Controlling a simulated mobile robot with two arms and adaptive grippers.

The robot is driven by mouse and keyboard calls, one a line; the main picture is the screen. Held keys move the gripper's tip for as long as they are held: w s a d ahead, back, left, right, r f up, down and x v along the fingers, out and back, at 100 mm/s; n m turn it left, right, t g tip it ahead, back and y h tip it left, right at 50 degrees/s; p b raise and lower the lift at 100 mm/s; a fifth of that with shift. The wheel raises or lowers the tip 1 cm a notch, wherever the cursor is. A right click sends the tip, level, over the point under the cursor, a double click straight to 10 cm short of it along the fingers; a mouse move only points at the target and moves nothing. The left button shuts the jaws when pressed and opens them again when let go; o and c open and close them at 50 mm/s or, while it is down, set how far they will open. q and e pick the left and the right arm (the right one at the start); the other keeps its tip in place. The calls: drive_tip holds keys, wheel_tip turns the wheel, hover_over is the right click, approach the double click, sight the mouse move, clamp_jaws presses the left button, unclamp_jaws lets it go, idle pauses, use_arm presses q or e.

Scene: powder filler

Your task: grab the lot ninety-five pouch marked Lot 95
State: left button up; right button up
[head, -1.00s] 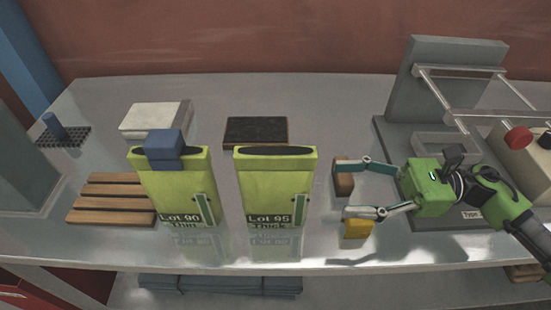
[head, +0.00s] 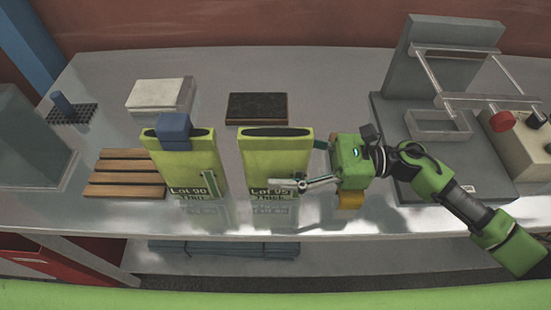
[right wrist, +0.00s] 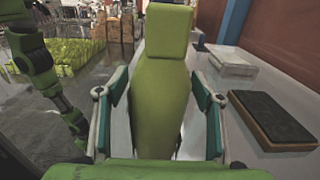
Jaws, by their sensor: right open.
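The Lot 95 pouch (head: 270,155) is yellow-green and stands upright near the middle of the table, its label reading Lot 95 Thick. My right gripper (head: 285,165) is open around it from the right. One finger lies across the pouch's front and the other passes behind it, partly hidden. In the right wrist view the pouch (right wrist: 158,110) stands edge-on between the spread fingers (right wrist: 160,88), with gaps showing on both sides. A similar Lot 90 pouch (head: 200,160) stands to its left. My left gripper is not in view.
A blue block (head: 173,130) sits at the top of the Lot 90 pouch. A dark pad (head: 257,107) and a white box (head: 160,95) lie behind the pouches. A slatted wooden rack (head: 120,175) is left, a yellow block (head: 350,200) below my gripper, and a grey machine (head: 450,75) right.

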drive_tip(key=shift+a, duration=0.6)
drive_tip(key=shift+f, duration=0.1)
drive_tip(key=c, duration=1.4)
drive_tip(key=shift+r, duration=0.2)
